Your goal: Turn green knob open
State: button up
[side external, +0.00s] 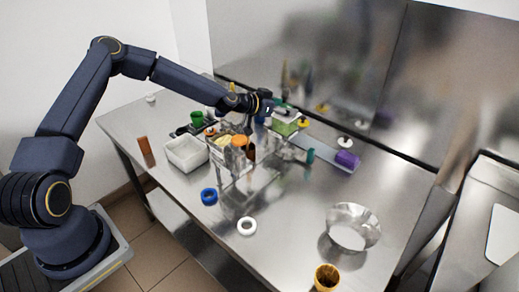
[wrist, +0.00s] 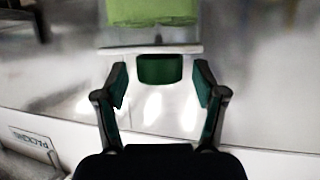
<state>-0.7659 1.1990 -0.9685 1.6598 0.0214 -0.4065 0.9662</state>
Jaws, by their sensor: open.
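A dark green knob (wrist: 160,69) shows in the wrist view, just below a pale ledge and a bright green block (wrist: 150,12). My gripper (wrist: 162,88) is open, with one finger on each side of the knob. Gaps show between the knob and both fingers, and nothing is held. In the side view the bright green block (side external: 284,128) sits on the clear apparatus near the back wall, with the end of my arm beside it. My fingertips and the knob are too small to make out there.
A white bin (side external: 186,154) and a green cup (side external: 197,118) stand left of the apparatus. A blue ring (side external: 209,196), a white ring (side external: 247,226), a metal bowl (side external: 352,226) and an amber cup (side external: 327,278) are nearer the front. A purple piece (side external: 347,159) lies right. The metal wall is close behind.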

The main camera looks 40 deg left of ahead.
jog(key=shift+w+d+f, duration=0.1)
jog(key=shift+w+f, duration=0.05)
jog(key=shift+w, duration=0.25)
jog(key=shift+c, duration=0.4)
jog(key=c, duration=1.1)
